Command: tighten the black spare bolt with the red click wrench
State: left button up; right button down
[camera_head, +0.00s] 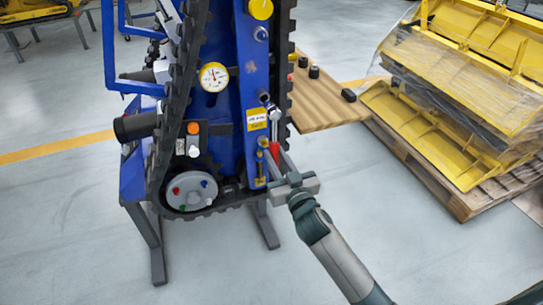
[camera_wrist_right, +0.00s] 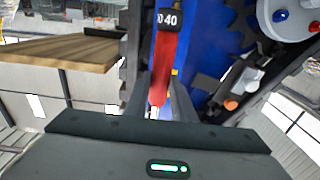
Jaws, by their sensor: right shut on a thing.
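The red click wrench (camera_head: 274,150) stands about upright against the front of the blue carrier frame, its silver upper part reaching up beside a yellow label. In the right wrist view its red handle (camera_wrist_right: 163,68) runs up between the fingers to a black collar with white "40" marking. My right gripper (camera_head: 273,160) is shut on the red handle; its fingers also show in the wrist view (camera_wrist_right: 160,95). A dark round bolt head (camera_head: 264,97) is near the wrench's top end; I cannot tell whether it is the black spare bolt or whether they touch. My left gripper is not in view.
The blue carrier has a black track (camera_head: 180,110), a pressure gauge (camera_head: 213,77) and a grey hub (camera_head: 191,191) with coloured caps. A wooden board (camera_head: 318,105) with several black pieces is behind it. Yellow parts (camera_head: 440,135) sit on a pallet at right. Floor in front is clear.

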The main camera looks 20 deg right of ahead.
jog(key=shift+w+r, duration=0.1)
jog(key=shift+w, duration=0.25)
dwell(0.7)
dwell(0.5)
jog(key=shift+p, duration=0.3)
dwell(0.5)
jog(key=shift+w, duration=0.3)
jog(key=shift+p, duration=0.4)
dwell(0.6)
jog(key=shift+w, duration=0.5)
dwell(0.5)
jog(key=shift+p, duration=0.3)
dwell(0.5)
